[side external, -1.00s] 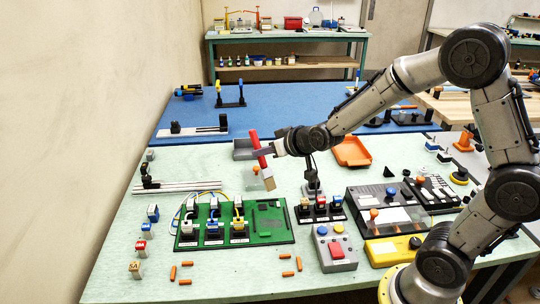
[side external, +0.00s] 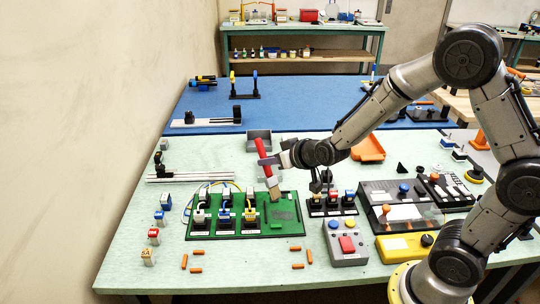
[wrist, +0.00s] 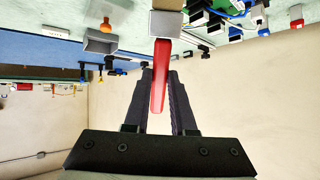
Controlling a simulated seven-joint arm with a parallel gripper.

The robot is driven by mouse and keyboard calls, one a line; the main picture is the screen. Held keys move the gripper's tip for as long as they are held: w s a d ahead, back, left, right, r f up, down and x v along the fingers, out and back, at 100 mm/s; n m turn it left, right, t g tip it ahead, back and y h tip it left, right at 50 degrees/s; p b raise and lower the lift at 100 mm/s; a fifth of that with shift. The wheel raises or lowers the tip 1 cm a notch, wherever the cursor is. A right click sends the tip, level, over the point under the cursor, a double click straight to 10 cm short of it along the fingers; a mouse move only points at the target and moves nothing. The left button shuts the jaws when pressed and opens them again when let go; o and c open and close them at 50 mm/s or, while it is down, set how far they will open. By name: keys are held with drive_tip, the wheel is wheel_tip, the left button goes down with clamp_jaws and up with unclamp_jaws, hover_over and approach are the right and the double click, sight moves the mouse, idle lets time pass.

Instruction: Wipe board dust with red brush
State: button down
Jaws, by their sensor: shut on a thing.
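My gripper (side external: 276,159) is shut on the red handle of the brush (side external: 263,152). The brush is tilted, with its pale bristle end (side external: 274,190) pointing down at the green board (side external: 289,227), near the board's back edge. I cannot tell whether the bristles touch the board. In the wrist view the red handle (wrist: 160,75) lies between the two dark fingers, with the grey ferrule (wrist: 166,24) beyond. The board carries a row of connectors with white, blue and yellow tops on its left part and a dark grid patch (side external: 283,213) on its right. Dust is too small to make out.
A dark block with coloured switches (side external: 331,206) stands right of the board, and a grey box with a red button (side external: 346,244) is in front of it. Orange pegs (side external: 197,252) lie before the board. A grey tray (side external: 259,142) stands behind.

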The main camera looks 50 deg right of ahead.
drive_tip(key=shift+r, duration=0.5)
drive_tip(key=shift+f, duration=3.1)
drive_tip(key=shift+s+d+f, duration=0.15)
drive_tip(key=shift+d+f, duration=0.05)
drive_tip(key=shift+f, duration=0.25)
drive_tip(key=shift+s+d+f, duration=0.15)
drive_tip(key=shift+d+f, duration=0.05)
drive_tip(key=shift+f, duration=0.25)
drive_tip(key=shift+w+a, duration=0.4)
drive_tip(key=shift+a, duration=0.1)
wheel_tip(320, 180, up, 8)
hover_over(274, 181)
drive_tip(key=d, duration=0.3)
drive_tip(key=shift+s, duration=0.4)
